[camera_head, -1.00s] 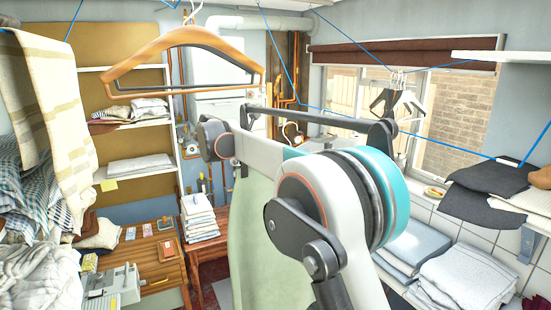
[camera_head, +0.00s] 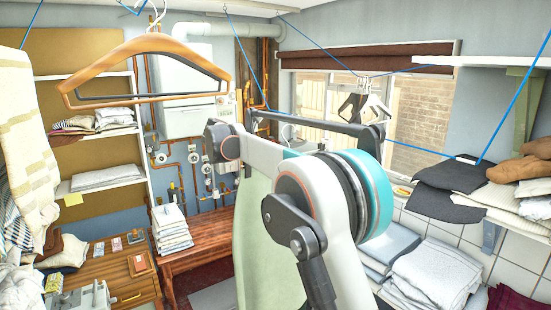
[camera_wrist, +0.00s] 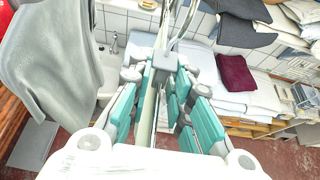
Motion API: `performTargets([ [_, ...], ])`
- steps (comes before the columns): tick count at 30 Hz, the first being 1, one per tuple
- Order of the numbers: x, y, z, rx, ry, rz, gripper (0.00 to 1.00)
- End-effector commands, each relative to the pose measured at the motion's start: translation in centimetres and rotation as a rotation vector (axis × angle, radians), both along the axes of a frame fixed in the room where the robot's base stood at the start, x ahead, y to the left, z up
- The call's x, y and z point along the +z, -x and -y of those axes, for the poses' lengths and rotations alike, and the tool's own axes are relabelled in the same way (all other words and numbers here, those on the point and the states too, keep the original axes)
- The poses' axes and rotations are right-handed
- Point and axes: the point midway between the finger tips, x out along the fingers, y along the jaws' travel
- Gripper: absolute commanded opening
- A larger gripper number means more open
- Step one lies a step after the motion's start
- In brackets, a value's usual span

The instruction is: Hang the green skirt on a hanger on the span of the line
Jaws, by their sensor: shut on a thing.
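The green skirt (camera_head: 255,240) hangs pale green behind my arm in the head view, which hides much of it. In the wrist view a grey-green cloth (camera_wrist: 50,60) hangs at the left; I cannot tell whether it is the skirt. My gripper (camera_wrist: 165,65) has teal-padded fingers and is shut on a thin hanger, whose metal hook (camera_wrist: 183,25) sticks up past the fingertips. The blue line (camera_head: 247,65) runs across the room in several spans. An orange wooden hanger (camera_head: 150,60) hangs at upper left. Dark and white hangers (camera_head: 362,103) hang before the window.
A wall shelf (camera_head: 520,215) at right carries folded dark and brown clothes. Folded pale cloths (camera_head: 435,270) lie below it. A striped cream cloth (camera_head: 25,150) hangs at far left. A wooden bench (camera_head: 195,255) stands by the back wall. A maroon cloth (camera_wrist: 236,77) lies at right.

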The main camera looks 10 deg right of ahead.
Motion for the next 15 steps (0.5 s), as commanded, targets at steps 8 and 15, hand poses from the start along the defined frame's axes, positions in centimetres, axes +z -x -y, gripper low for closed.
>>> performTargets([
  [8,0.1,-1.0,2.9,-0.001,0.001,0.001,0.00],
  [15,0.1,-1.9,5.2,-0.001,0.001,0.000,0.00],
])
